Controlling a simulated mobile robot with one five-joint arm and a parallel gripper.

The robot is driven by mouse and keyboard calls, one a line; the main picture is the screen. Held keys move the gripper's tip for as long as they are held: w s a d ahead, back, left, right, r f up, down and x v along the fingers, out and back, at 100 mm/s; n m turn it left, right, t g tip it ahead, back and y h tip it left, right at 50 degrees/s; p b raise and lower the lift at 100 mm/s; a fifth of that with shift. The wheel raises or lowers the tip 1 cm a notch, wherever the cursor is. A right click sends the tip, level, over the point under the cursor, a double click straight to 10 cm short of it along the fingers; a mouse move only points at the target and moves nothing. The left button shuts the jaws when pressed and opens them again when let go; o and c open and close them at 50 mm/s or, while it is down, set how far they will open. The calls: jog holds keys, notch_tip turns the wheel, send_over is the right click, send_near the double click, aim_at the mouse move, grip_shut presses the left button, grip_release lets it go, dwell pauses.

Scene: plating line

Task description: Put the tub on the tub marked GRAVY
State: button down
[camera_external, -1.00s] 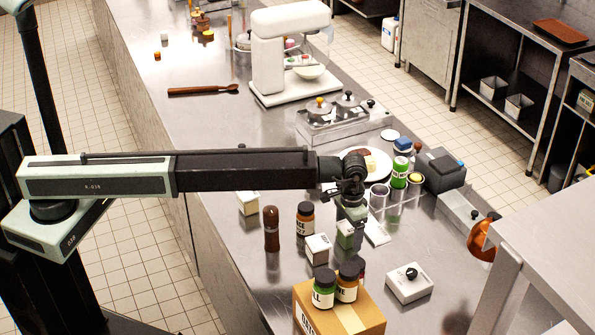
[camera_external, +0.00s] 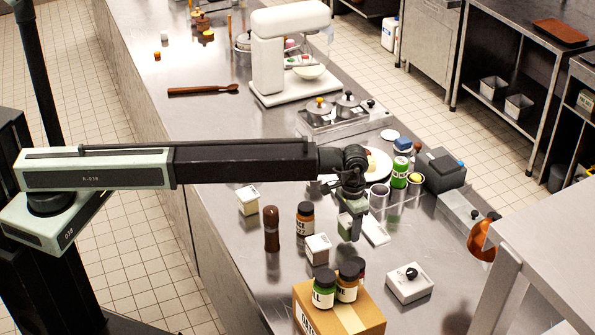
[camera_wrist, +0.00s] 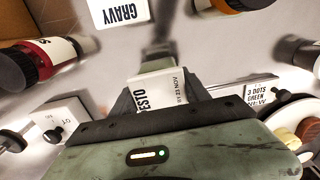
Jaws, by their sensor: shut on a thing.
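My gripper (camera_external: 353,228) is shut on a small tub with a pale green body and a white lid; the tub (camera_external: 344,229) shows behind the fingers in the outside view. In the wrist view my gripper (camera_wrist: 160,100) holds this tub (camera_wrist: 162,90), whose lid reads PESTO and a date of 23 NOV. The tub marked GRAVY (camera_wrist: 118,12) is partly cut off at the top of the wrist view. It seems to be the white-lidded tub (camera_external: 318,248) on the counter, left of and nearer than my gripper. The gap under the held tub is hard to judge.
A cardboard box (camera_external: 345,315) with bottles on it stands in front. A brown bottle (camera_external: 305,219) and a dark brown mill (camera_external: 271,229) stand left of the GRAVY tub. Another tub (camera_external: 249,201) stands farther left. A white knob box (camera_external: 409,284) sits at right.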

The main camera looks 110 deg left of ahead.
notch_tip(320, 180, up, 8)
jog(key=p, duration=0.6)
jog(key=shift+f, duration=0.25)
jog(key=shift+s+d+f, duration=0.15)
jog(key=shift+s+f, duration=0.05)
jog(key=shift+s, duration=0.2)
jog(key=s+d+r+p, duration=0.2)
jog(key=s+d, duration=0.1)
notch_tip(320, 180, up, 6)
jog(key=p, duration=0.6)
send_over(319, 241)
notch_tip(319, 241, down, 11)
jog(key=b, duration=1.1)
jog(key=c, duration=0.5)
grip_release()
jog(key=shift+r, duration=0.15)
